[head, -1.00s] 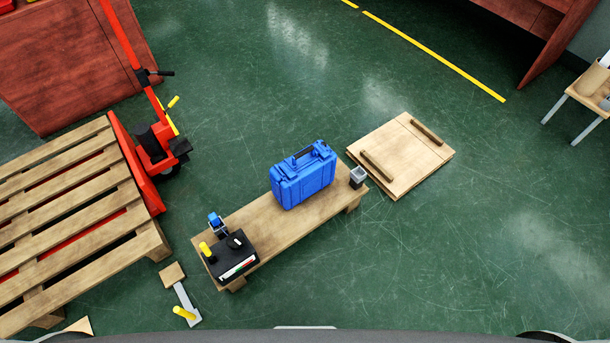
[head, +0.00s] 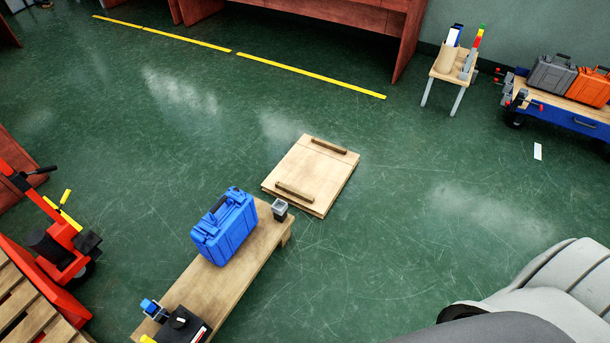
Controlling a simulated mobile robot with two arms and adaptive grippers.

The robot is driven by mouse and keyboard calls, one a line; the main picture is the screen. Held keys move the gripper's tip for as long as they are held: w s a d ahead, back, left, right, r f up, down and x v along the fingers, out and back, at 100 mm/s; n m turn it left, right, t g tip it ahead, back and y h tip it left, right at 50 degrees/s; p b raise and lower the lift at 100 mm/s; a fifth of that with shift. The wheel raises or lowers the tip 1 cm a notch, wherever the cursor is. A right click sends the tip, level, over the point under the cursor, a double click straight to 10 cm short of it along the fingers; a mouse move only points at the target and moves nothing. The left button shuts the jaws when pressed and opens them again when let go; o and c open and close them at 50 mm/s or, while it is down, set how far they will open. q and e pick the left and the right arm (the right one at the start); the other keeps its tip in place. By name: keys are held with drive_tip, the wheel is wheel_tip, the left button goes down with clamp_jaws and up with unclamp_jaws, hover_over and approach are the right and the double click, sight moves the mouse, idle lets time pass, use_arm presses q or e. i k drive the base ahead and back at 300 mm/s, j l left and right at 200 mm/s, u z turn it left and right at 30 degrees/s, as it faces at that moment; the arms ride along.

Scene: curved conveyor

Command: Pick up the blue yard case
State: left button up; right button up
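The blue yard case (head: 226,228) stands upright on a low wooden bench (head: 190,288) at the lower left of the head view, its handle on top. A small dark cup (head: 280,209) stands beside it at the bench's far end. Nothing is touching the case from above. Neither gripper shows in the head view; only a light grey part of my own body is at the lower right.
A flat wooden board with two bars (head: 312,175) lies on the floor beyond the bench. A red pallet jack (head: 62,240) is at left. A cart (head: 570,95) with grey and orange cases stands at upper right. Green floor is clear right of the bench.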

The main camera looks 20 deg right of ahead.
sight(219, 234)
drive_tip(key=i+l, duration=0.15)
drive_tip(key=l, duration=0.2)
drive_tip(key=i+l, duration=0.15)
drive_tip(key=l, duration=0.2)
drive_tip(key=i+l+u, duration=0.1)
drive_tip(key=l, duration=0.25)
drive_tip(key=i+l, duration=0.2)
drive_tip(key=l, duration=0.2)
drive_tip(key=i+l, duration=0.1)
drive_tip(key=l, duration=0.25)
drive_tip(key=i+l, duration=0.15)
drive_tip(key=l, duration=0.2)
drive_tip(key=u, duration=0.05)
